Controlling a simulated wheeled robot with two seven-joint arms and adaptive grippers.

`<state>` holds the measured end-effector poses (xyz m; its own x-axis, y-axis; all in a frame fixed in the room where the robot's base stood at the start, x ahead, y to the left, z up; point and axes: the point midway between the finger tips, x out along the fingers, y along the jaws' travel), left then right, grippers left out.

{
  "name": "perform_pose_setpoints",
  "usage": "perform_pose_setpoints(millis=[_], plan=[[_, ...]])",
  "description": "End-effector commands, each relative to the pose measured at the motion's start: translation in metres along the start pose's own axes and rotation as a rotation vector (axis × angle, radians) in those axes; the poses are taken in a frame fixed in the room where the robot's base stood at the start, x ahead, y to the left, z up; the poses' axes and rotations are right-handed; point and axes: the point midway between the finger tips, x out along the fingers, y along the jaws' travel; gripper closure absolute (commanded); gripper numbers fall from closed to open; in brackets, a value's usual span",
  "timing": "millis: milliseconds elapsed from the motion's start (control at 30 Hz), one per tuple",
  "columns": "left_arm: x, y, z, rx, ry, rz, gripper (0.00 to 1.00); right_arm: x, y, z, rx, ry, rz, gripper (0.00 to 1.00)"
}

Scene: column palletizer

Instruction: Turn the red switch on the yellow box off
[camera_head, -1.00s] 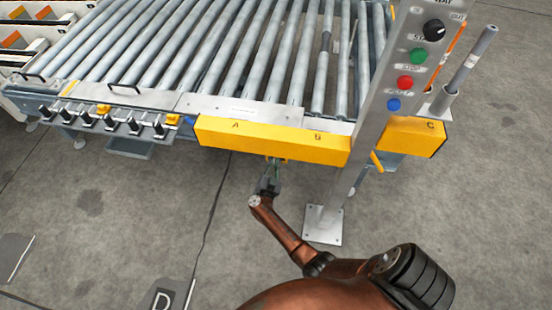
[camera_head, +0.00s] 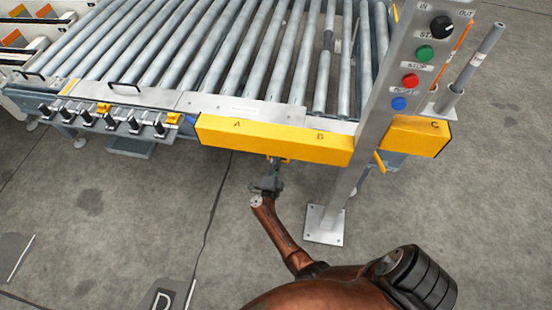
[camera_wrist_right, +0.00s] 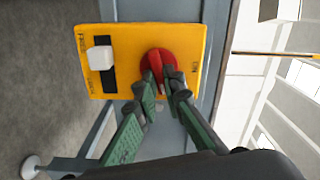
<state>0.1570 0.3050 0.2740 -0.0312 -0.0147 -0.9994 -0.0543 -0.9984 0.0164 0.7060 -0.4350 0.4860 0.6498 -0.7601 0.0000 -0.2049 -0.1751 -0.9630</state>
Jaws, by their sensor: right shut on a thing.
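The red switch (camera_wrist_right: 158,62) is a round knob with a raised handle on the box's right part. My right gripper (camera_wrist_right: 160,82) has both green fingertips at the knob's handle, shut on it; the fingers hide part of the knob. In the head view my right gripper (camera_head: 272,178) is below the long yellow beam, and the switch cannot be made out there. My left gripper is not in view.
A white square knob (camera_wrist_right: 100,57) on a black strip sits beside the switch on the box. In the head view, the yellow beam (camera_head: 270,138) marked A and B fronts a roller conveyor (camera_head: 240,60). A grey post (camera_head: 385,130) with coloured buttons stands right of my gripper.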

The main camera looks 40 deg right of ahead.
Motion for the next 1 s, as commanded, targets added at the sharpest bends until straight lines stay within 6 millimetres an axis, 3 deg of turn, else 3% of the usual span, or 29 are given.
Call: perform_pose_setpoints(millis=[400,1000], plan=[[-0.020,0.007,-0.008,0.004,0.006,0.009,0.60,-0.001,0.005,-0.002,0.235,0.004,0.004,1.00],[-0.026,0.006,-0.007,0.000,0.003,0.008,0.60,0.000,0.005,-0.003,0.288,0.005,0.004,1.00]])
